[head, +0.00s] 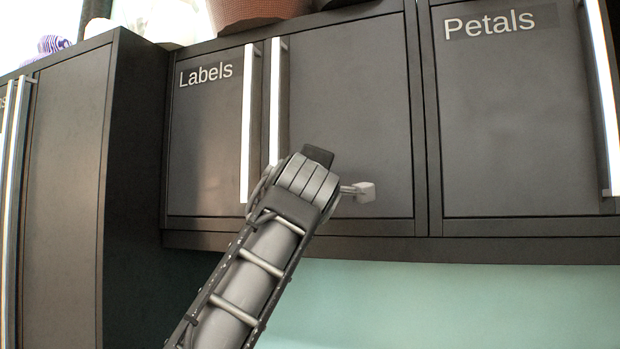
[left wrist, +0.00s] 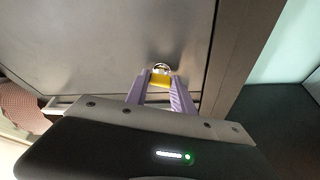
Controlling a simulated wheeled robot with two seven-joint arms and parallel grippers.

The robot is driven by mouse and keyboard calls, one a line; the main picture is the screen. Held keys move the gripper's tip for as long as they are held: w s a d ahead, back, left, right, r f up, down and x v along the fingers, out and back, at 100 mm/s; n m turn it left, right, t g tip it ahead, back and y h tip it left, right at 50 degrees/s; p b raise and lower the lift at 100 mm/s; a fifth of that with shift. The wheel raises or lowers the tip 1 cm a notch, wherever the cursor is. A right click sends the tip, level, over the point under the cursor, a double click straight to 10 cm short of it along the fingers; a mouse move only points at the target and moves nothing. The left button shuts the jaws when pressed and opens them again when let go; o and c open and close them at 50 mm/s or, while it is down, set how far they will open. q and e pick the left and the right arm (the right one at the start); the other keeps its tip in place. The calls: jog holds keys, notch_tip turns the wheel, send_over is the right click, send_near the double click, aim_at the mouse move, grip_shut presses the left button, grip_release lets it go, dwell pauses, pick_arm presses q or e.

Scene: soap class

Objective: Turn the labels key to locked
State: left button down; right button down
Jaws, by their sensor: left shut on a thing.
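The Labels cabinet (head: 205,130) has two dark doors with tall bright handles, both closed in the head view. In the left wrist view a small yellow key (left wrist: 160,80) sits at a round silver lock (left wrist: 161,67) on the grey door face. My left gripper (left wrist: 160,84) has its purple fingers shut on the key, one on each side. In the head view my left arm reaches up to the cabinet's lower middle and hides the gripper, key and lock. Whether the key is turned cannot be told. My right gripper is not in view.
A Petals cabinet (head: 520,120) adjoins on the right, and a deeper dark cabinet (head: 70,180) stands out on the left. A brown woven basket (head: 255,10) sits on top. The pale green wall (head: 450,300) below the cabinets is clear.

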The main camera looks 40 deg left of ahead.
pick_arm(q)
jog(key=n+p, duration=0.1)
jog(key=n, duration=0.1)
jog(key=n+g+p, duration=0.1)
jog(key=n, duration=0.1)
jog(key=shift+r+g+h, duration=0.1)
jog(key=shift+g+h, duration=0.2)
dwell(0.3)
jog(key=c, duration=1.1)
grip_release()
jog(key=shift+s, duration=0.1)
